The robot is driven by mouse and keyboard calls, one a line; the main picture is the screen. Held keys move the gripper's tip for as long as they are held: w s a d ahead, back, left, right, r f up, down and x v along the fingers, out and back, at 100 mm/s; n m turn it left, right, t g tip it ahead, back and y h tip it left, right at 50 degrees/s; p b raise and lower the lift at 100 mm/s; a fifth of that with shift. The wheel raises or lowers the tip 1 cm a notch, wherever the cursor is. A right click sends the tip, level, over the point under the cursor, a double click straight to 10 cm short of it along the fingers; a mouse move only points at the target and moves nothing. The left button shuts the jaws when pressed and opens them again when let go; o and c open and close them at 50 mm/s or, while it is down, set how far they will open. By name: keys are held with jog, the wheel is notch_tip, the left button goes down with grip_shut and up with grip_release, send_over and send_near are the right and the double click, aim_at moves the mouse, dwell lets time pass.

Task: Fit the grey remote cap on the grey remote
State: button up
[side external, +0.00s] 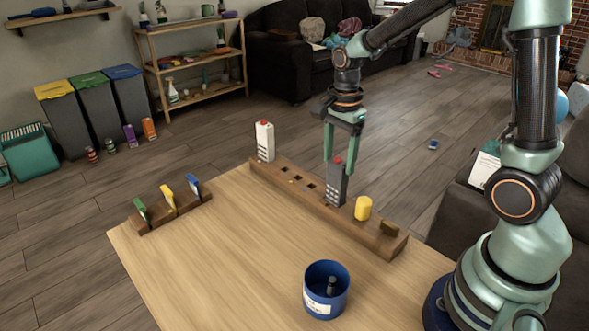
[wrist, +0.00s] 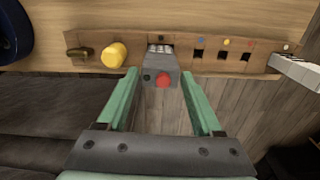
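The grey remote (side external: 337,186) has a red button on top and stands upright in a long wooden rack (side external: 285,187); it also shows in the wrist view (wrist: 160,68). My gripper (side external: 339,165) is above the rack with its green fingers on either side of the remote's upper part. In the wrist view my gripper (wrist: 159,76) is open, with small gaps between fingertips and remote. I cannot pick out a grey cap for certain. A small dark piece (side external: 331,284) stands inside a blue cup (side external: 318,306) at the table's front.
The rack also holds a white remote (side external: 265,141), empty square holes, a yellow cylinder (side external: 363,208) and a brown piece (side external: 390,228). A smaller rack (side external: 155,221) with green, yellow and blue pieces is at left. The middle of the table (side external: 235,250) is clear.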

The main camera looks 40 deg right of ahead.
jog(key=shift+o, duration=1)
notch_tip(320, 180, up, 11)
jog(key=s+a+n+t, duration=0.5)
jog(key=s+n, duration=0.3)
jog(key=n, duration=1)
jog(key=shift+s+r+n+t, duration=0.2)
jog(key=shift+n+t, duration=0.1)
